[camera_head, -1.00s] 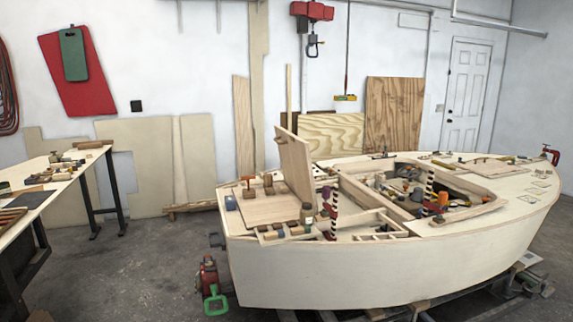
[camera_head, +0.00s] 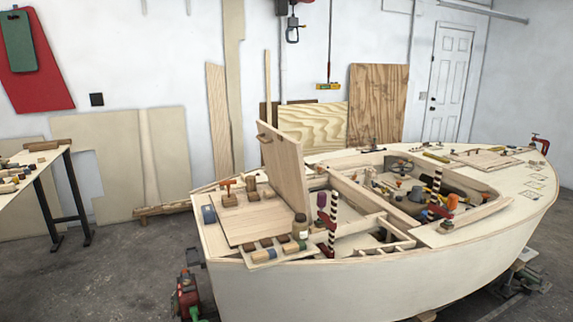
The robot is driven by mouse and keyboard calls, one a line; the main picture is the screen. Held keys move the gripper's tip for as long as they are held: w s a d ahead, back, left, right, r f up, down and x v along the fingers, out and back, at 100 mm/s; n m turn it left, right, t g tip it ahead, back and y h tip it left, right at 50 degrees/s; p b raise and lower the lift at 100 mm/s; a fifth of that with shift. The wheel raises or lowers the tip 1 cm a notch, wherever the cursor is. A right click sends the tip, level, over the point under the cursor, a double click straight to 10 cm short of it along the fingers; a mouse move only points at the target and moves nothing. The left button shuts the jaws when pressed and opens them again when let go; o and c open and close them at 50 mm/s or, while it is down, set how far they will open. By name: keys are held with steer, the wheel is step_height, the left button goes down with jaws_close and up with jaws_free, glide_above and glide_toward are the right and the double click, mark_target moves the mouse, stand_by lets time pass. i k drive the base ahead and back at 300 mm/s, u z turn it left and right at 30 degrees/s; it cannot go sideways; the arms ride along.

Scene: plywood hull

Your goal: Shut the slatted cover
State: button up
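A plywood boat hull (camera_head: 400,275) stands in the middle of the head view. On its deck, left of the cockpit opening, a pale wooden cover (camera_head: 283,165) stands up on edge, tilted a little back from vertical, so it is open. A small block shows on its upper left edge. I cannot make out separate slats on it from here. Its lower edge meets the deck near a flat board (camera_head: 250,221); any hinge is too small to tell. An opening with wooden framing (camera_head: 375,230) lies to its right. My gripper is not in view.
Wooden blocks and a small jar (camera_head: 299,227) crowd the deck before the cover. A striped post (camera_head: 332,225) stands close to its right. A workbench (camera_head: 40,170) is at left, a red machine (camera_head: 188,292) by the hull. Grey floor (camera_head: 120,280) between is clear.

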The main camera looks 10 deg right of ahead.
mark_target(284, 164)
steer(key=z, duration=0.1)
steer(key=i, duration=0.15)
steer(key=z, duration=0.1)
steer(key=k, duration=0.65)
steer(key=u, duration=0.45)
steer(key=i, duration=0.55)
steer(key=u, duration=0.95)
steer(key=i, duration=1.95)
steer(key=z, duration=0.25)
